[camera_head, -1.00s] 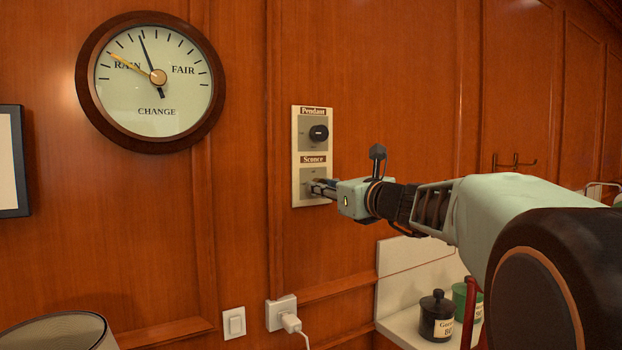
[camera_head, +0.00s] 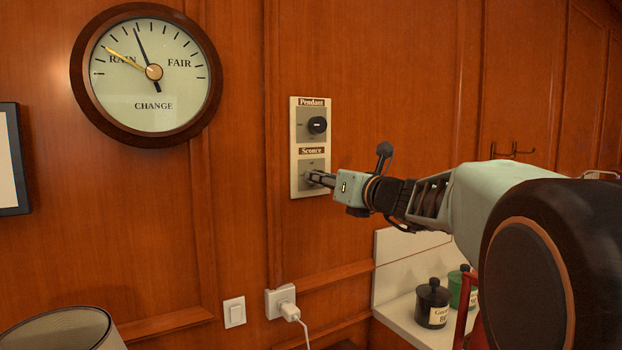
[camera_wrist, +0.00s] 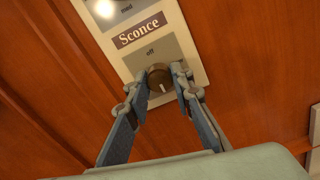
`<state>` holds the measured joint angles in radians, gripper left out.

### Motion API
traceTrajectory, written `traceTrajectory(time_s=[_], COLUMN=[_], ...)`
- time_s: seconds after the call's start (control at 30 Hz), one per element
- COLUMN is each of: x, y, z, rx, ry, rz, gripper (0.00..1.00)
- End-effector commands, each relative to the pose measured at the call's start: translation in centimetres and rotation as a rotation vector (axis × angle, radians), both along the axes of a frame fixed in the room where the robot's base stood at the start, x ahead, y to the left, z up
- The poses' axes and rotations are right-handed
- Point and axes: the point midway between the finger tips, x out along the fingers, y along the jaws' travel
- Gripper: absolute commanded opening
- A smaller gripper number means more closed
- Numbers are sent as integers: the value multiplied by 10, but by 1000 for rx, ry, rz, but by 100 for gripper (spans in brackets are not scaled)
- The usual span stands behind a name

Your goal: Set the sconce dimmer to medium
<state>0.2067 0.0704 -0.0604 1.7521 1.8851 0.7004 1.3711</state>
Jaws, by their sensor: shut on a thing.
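The wall panel (camera_head: 294,152) carries a Sconce dimmer below a Pendant dimmer. The Sconce dimmer knob (camera_wrist: 155,76) is brown and round, with a pale line on the lower part of its face in the wrist view. The word "off" shows on the grey plate (camera_wrist: 143,55) just above it. My gripper (camera_wrist: 157,82) is shut on this knob, one finger on each side. In the head view my gripper (camera_head: 313,178) reaches the panel from the right and mostly hides the knob. Other setting labels around the knob cannot be read.
The black Pendant knob (camera_head: 317,125) is just above my gripper. A light switch (camera_head: 234,312) and a plugged outlet (camera_head: 280,302) are lower on the wall. A shelf (camera_head: 400,318) with jars is at the lower right. A round barometer (camera_head: 150,75) hangs at the left.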

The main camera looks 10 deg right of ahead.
Motion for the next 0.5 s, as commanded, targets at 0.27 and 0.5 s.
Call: traceTrajectory(time_s=[0.27,0.5], x=[0,-1], y=[0,0], z=[0,0], rx=[-1,-1], ry=[0,0], rz=[0,0], gripper=[39,39])
